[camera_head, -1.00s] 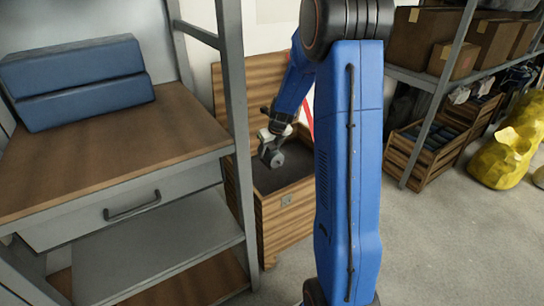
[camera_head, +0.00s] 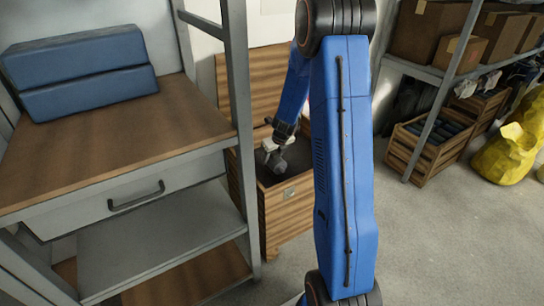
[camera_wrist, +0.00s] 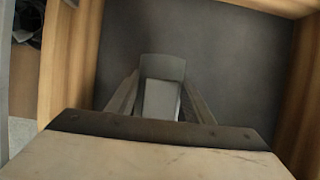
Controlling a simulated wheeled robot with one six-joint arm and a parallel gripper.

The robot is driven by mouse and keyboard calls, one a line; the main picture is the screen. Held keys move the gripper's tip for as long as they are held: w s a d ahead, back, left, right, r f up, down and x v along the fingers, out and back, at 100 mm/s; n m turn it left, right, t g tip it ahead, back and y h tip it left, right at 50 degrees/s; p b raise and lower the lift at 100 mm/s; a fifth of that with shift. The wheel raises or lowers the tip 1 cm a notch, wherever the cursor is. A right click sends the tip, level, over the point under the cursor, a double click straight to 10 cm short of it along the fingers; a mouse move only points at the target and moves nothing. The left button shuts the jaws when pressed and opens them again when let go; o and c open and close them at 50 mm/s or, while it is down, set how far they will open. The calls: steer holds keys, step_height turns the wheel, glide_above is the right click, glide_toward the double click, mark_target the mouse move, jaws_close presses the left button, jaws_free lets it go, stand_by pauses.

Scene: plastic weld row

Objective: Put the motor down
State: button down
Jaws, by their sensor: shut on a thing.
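The motor (camera_head: 278,165) is a small grey part held at the end of my arm. In the wrist view the grey motor (camera_wrist: 161,88) sits between the two fingers. My gripper (camera_head: 274,155) is shut on it and reaches down into an open wooden crate (camera_head: 290,215). In the wrist view my gripper (camera_wrist: 160,105) points at the crate's dark floor (camera_wrist: 235,60), with wooden walls around it. I cannot tell whether the motor touches the floor. My own arm covers the right part of the crate in the head view.
A metal-framed workbench (camera_head: 110,145) with blue cases (camera_head: 85,72) stands left, its post close to the crate. The crate's raised wooden lid (camera_head: 265,85) is behind. Shelving with boxes (camera_head: 460,55), a bottle crate (camera_head: 430,150) and yellow bags (camera_head: 505,155) stand right. Floor ahead is clear.

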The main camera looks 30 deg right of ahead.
mark_target(278, 159)
steer(key=shift+f, duration=0.55)
steer(key=c, duration=0.9)
jaws_free()
steer(key=shift+r, duration=0.55)
steer(key=v, duration=1.2)
steer(key=shift+s, duration=0.1)
